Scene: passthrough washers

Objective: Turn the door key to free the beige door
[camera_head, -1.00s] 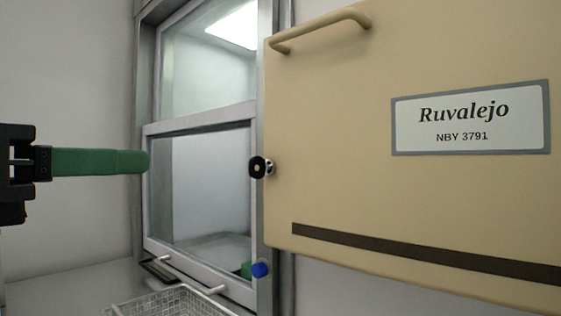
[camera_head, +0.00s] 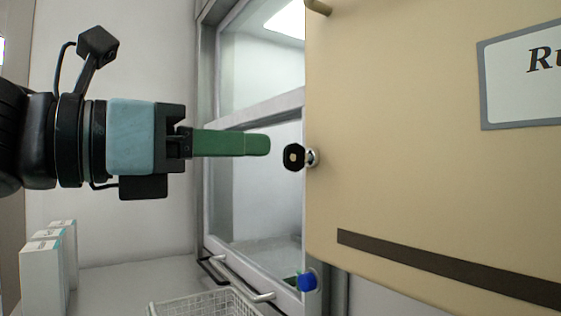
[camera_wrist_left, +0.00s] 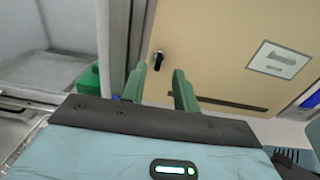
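The beige door (camera_head: 420,150) fills the right of the head view, with a dark strip and a name plate. The door key (camera_head: 293,157), with a black ringed head, stands out from a silver lock at the door's left edge. In the left wrist view the key (camera_wrist_left: 158,60) shows dark on the door (camera_wrist_left: 215,50), beyond and between the fingertips. My left gripper (camera_head: 268,145) has green fingers pointing right, just short of the key and not visibly touching it. In the wrist view its fingers (camera_wrist_left: 160,69) are apart with nothing between them. My right gripper is out of view.
A glass sash window (camera_head: 255,180) in a metal frame is left of the door. A blue knob (camera_head: 307,281) is below the key. A wire basket (camera_head: 205,304) and white boxes (camera_head: 45,270) stand low at the left.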

